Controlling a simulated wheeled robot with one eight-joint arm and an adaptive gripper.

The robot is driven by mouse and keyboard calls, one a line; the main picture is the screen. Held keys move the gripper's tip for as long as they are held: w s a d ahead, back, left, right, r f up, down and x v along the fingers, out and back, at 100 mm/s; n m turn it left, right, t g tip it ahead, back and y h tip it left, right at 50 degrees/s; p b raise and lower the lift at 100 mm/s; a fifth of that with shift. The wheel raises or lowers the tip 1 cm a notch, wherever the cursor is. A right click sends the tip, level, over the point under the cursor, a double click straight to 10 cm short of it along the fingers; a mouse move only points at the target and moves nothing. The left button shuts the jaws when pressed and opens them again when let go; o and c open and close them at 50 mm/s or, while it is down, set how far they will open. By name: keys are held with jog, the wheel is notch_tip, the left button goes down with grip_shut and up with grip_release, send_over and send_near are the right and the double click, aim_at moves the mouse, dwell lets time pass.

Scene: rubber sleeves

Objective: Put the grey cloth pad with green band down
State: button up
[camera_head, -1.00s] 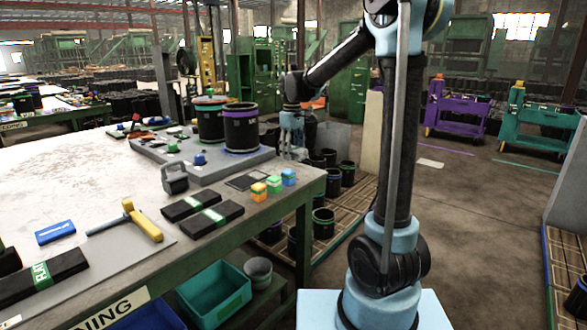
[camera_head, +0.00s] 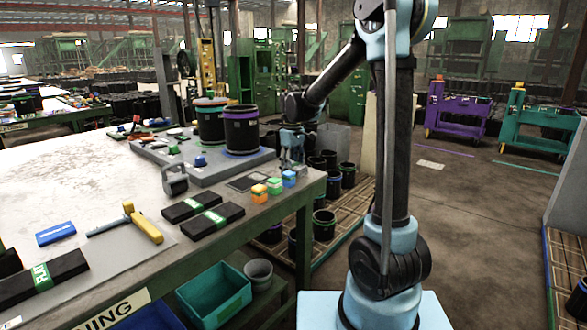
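My gripper (camera_head: 291,160) points down at the right end of the workbench, just right of the raised grey plate. Its fingers are small and dark against the background, so I cannot tell whether they are open or hold anything. A dark grey pad with a green band (camera_head: 230,213) lies flat on the bench near its front edge, left of and nearer than my gripper. A similar dark pad (camera_head: 180,212) lies beside it. A larger dark piece with a lettered green band (camera_head: 68,266) lies at the left front. I cannot tell which is the cloth pad.
Small coloured blocks (camera_head: 274,186) lie near the bench edge. A yellow-headed hammer (camera_head: 145,225) and a blue block (camera_head: 56,234) lie left.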

jog(key=shift+f, duration=0.2)
jog(key=o, duration=1.1)
jog(key=shift+s, duration=0.1)
jog(key=shift+c, duration=0.2)
jog(key=shift+o, duration=1.2)
jog(key=shift+f, duration=0.15)
